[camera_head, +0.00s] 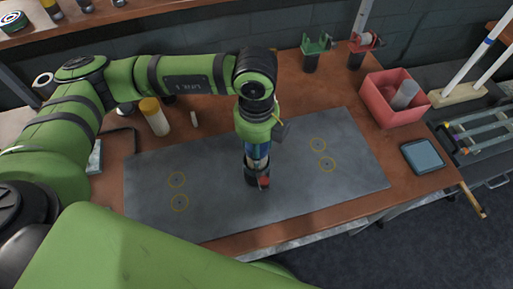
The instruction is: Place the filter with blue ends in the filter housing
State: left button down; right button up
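My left gripper (261,184) hangs from the green arm that comes in from the left, pointing down over the middle of the grey mat (215,208). Its fingers are small and dark, so I cannot tell whether they are open or shut. A small red patch shows at its tip; I cannot tell whether it is part of the gripper or a held thing. My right gripper is not in view. I cannot make out a filter with blue ends. I cannot identify the filter housing for sure. A grey cylinder (405,95) leans in the red bin (375,104).
A green holder (314,48) and a red holder (361,46) stand at the table's back edge. A blue-grey tablet (422,157) lies at right. White tubes (475,62) stand beyond. The mat's right part is clear.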

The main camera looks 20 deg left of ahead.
pick_arm(q)
notch_tip(320, 180, down, 3)
jog(key=shift+r+p, duration=0.1)
jog(key=shift+p, duration=0.25)
jog(key=shift+f+b, duration=0.25)
jog(key=shift+b, duration=0.05)
jog(key=c, duration=0.6)
grip_release()
jog(key=shift+o, duration=0.2)
jog(key=shift+r, duration=0.1)
